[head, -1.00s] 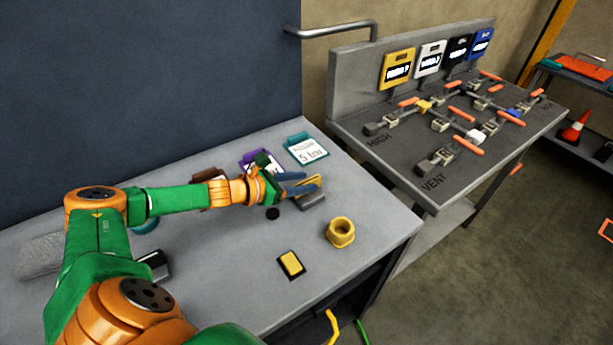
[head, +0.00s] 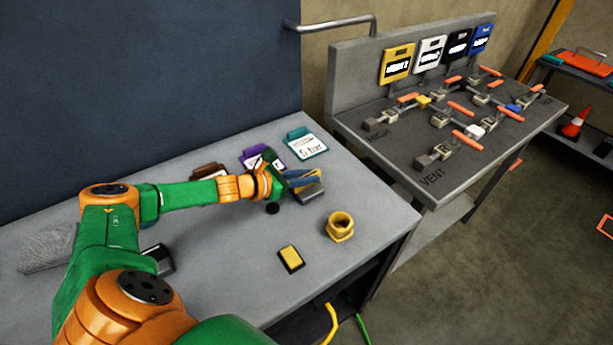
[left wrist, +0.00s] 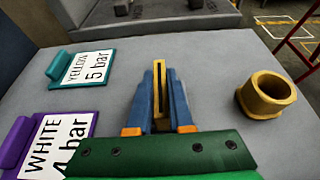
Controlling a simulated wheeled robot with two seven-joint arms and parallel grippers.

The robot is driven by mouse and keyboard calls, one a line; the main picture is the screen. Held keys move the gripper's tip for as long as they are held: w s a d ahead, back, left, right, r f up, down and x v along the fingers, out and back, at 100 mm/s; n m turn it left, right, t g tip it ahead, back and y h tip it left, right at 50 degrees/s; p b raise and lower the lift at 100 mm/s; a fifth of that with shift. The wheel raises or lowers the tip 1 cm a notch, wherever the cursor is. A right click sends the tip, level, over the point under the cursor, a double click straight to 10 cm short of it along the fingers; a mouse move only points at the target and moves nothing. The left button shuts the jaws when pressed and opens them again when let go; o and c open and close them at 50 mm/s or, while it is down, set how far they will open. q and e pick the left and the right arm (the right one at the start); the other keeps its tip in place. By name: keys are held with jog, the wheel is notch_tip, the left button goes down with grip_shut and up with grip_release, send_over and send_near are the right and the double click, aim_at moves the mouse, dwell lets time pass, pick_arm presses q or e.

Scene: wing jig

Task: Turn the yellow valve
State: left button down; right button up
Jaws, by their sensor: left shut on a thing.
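The yellow valve (head: 424,102) is on the grey valve bench, with an orange lever beside it; its lever's exact turn is too small to tell. My left gripper (head: 305,180) is over the near table, well left of the valve. Its blue fingers are shut on a thin yellow piece, which shows between them in the left wrist view (left wrist: 159,92). A grey block (head: 309,194) lies just below the fingers in the head view; I cannot tell whether it joins the yellow piece. My right gripper is not in view.
A yellow flanged ring (head: 340,226) and a small yellow-topped block (head: 290,258) sit on the near table (head: 225,265). A teal "5 bar" card (head: 306,146) and purple card (left wrist: 45,145) lie behind. Yellow, white, black and blue tags stand along the valve bench's back (head: 350,85).

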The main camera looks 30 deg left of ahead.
pick_arm(q)
jog(key=shift+d+f+n+t+y+b, duration=0.1)
jog(key=shift+f+n+t+y+b, duration=0.15)
jog(key=shift+n+y+b, duration=0.75)
jog(key=shift+r+n+t+y, duration=0.25)
jog(key=shift+n+t+y, duration=0.1)
jog(key=shift+n+y, duration=0.55)
jog(key=n+y, duration=0.1)
jog(key=n+y+p, duration=0.1)
jog(key=y, duration=0.1)
jog(key=shift+r+n, duration=0.3)
jog(key=n+g+y+p, duration=0.1)
jog(key=n+y+p, duration=0.1)
jog(key=y, duration=0.1)
jog(key=shift+n+y, duration=0.3)
jog(key=shift+n, duration=0.1)
jog(key=n+g+y+p, duration=0.1)
jog(key=n+y, duration=0.1)
jog(key=shift+n+g+y+p, duration=0.3)
jog(key=shift+g+y, duration=0.1)
jog(key=n+g+y, duration=0.2)
jog(key=shift+f+n, duration=0.2)
jog(key=shift+n, duration=0.1)
jog(key=shift+n+g+y+b, duration=0.85)
jog(key=shift+n+g+y, duration=0.25)
jog(key=shift+n+g, duration=0.8)
jog(key=c, duration=0.8)
grip_release()
